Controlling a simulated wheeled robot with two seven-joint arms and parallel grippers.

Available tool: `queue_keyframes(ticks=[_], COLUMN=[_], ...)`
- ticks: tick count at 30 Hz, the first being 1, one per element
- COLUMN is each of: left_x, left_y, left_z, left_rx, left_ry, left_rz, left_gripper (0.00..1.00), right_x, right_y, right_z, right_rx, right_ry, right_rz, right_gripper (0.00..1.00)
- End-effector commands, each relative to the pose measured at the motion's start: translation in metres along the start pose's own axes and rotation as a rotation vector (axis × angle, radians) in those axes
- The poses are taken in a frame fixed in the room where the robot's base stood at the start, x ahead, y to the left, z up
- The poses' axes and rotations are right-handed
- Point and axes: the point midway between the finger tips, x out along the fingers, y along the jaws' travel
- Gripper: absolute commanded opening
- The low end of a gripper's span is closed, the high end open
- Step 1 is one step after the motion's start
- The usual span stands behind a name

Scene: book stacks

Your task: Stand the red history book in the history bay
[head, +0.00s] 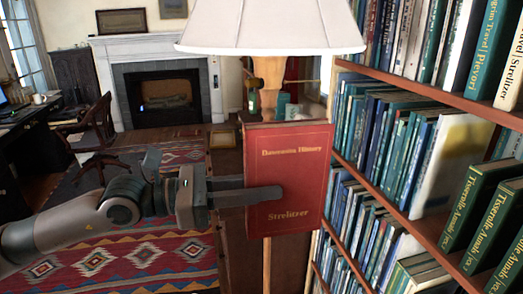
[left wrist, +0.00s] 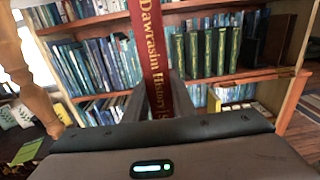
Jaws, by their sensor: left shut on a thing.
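The red history book (head: 298,165) is upright in the head view, its cover lettered in gold with "Strelitzer" at the bottom. My left gripper (head: 262,196) is shut on it, one finger lying across the cover; the book is held in the air in front of the lamp. In the left wrist view the book's red spine (left wrist: 154,55) stands between the fingers, its top cut off by the frame. The bookcase (head: 412,82) is at the right, its shelves full of blue, green and white books. No label marks which bay is history. My right gripper is not in view.
A lamp with a white shade (head: 270,28) stands close behind the book; its wooden post (left wrist: 28,72) shows at the left of the wrist view. Green books (head: 482,205) fill the near right shelf. A dark gap (left wrist: 262,45) shows at the right of the upper shelf.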

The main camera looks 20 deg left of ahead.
Motion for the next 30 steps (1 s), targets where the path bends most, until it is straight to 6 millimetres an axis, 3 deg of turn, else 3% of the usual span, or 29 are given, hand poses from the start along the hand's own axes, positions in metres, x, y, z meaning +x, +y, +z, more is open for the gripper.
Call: queue_keyframes(ticks=[19, 24, 30], left_x=[-0.006, -0.008, -0.009], left_y=[0.007, 0.003, 0.003], left_z=[-0.195, -0.216, -0.221], left_rx=[-0.008, 0.006, 0.016], left_ry=[-0.007, -0.035, -0.038], left_rz=[0.027, 0.016, 0.013], left_gripper=[0.00, 0.00, 0.00], right_x=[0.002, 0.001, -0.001], right_y=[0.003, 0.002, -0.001], right_z=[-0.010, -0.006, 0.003], right_rx=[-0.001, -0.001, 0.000], right_ry=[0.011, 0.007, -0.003], right_rz=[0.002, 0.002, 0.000], right_gripper=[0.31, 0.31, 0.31])
